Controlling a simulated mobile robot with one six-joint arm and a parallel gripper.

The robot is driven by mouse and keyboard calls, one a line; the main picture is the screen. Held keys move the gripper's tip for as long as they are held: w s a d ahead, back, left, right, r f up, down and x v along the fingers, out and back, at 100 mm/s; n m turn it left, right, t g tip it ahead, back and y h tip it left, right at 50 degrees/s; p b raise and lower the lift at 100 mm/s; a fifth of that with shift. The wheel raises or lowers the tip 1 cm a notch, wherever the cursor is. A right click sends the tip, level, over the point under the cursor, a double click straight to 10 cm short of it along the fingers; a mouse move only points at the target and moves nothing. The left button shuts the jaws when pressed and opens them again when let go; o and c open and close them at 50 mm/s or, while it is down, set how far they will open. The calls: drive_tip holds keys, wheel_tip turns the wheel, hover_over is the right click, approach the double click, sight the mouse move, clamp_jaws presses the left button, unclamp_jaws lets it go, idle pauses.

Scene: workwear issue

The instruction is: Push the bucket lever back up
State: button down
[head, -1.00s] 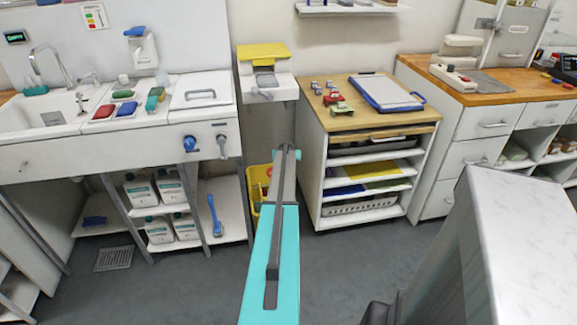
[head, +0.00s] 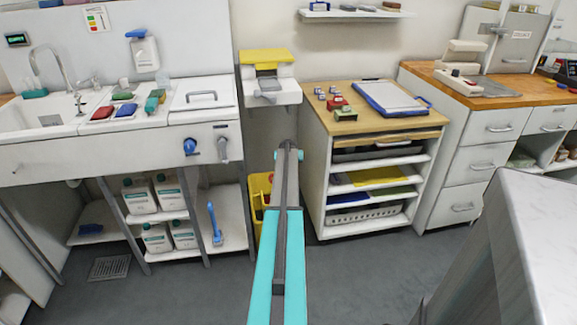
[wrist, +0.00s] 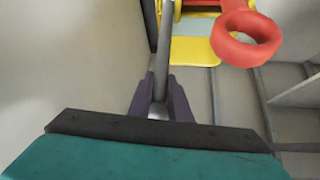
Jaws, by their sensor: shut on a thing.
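The yellow bucket (head: 256,189) stands on the floor between the sink unit and the wooden-topped cabinet, partly hidden behind my arm in the head view. In the wrist view its yellow part (wrist: 195,50) shows beyond my gripper. A grey rod-like lever (wrist: 166,45) runs from the top of that view down between my dark fingers. My gripper (wrist: 161,92) is shut on this lever. The lever's lower end and the rest of the bucket are out of sight. In the head view my gripper is hidden behind my arm.
A red ring (wrist: 247,52) lies close to the right of the lever in the wrist view. The wooden-topped cabinet (head: 313,180) stands right of the bucket, the sink unit (head: 90,150) left. Grey floor (head: 190,285) is clear in front.

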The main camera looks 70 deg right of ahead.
drive_tip(key=shift+s+f, duration=0.4)
drive_tip(key=shift+s, duration=0.05)
drive_tip(key=c, duration=1.6)
unclamp_jaws()
drive_tip(key=shift+c, duration=0.2)
drive_tip(key=shift+w+r, duration=0.15)
drive_tip(key=shift+w, duration=0.15)
drive_tip(key=v, duration=1.3)
drive_tip(key=shift+a+r, duration=0.15)
drive_tip(key=shift+r, duration=0.2)
